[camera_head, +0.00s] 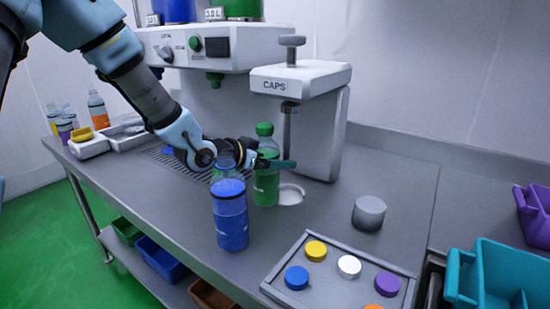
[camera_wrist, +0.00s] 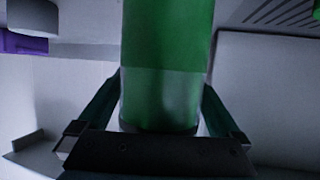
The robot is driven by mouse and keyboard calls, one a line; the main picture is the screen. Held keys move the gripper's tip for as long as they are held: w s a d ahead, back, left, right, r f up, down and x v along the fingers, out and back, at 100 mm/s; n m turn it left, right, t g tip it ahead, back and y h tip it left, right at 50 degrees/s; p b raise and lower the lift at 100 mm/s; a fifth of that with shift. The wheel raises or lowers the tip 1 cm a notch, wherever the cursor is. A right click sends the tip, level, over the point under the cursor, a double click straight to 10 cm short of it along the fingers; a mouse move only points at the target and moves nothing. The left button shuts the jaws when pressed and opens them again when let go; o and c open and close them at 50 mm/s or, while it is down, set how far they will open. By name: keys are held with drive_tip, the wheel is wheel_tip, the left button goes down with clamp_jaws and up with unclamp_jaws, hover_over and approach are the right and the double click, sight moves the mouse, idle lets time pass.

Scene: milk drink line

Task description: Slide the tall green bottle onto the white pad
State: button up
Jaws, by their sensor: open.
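My gripper (camera_head: 277,160) reaches in from the left around the upper part of the bottle. One finger crosses in front of it; the other is mostly hidden. In the wrist view the green bottle (camera_wrist: 165,75) stands between the two open fingers of my gripper (camera_wrist: 162,95). Whether either finger touches it cannot be told.
The capping machine (camera_head: 320,115) rises behind the pad. A grey cylinder (camera_head: 369,213) and a cap tray (camera_head: 330,285) lie to the right.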

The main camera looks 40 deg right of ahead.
drive_tip(key=shift+c, duration=0.2)
clamp_jaws()
idle(0.6)
